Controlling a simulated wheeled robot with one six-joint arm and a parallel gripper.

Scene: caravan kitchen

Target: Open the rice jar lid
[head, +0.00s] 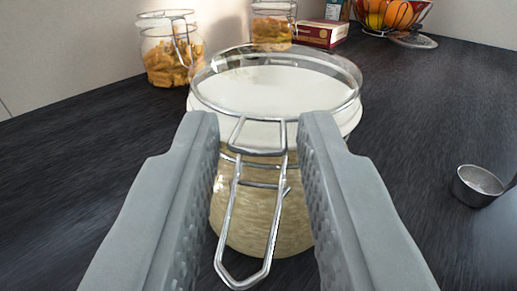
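The rice jar (262,215) stands upright on the dark counter, straight ahead in the head view. It is clear glass with pale rice inside. Its glass lid (275,85) with a white seal sits on top and looks closed. A wire clasp (232,225) hangs down the front of the jar, its long loop reaching toward me. My gripper (256,125) is open, with one grey finger on each side of the clasp. The fingertips are near the jar's neck. I cannot tell whether they touch the glass. The fingers hide parts of the jar's sides.
Two clip-top jars of pasta, one at the back left (171,55) and one farther back (271,25), stand near the wall. A red box (321,34) and a wire fruit basket (390,22) are behind. A metal measuring cup (478,186) lies at right. The counter (420,130) between is clear.

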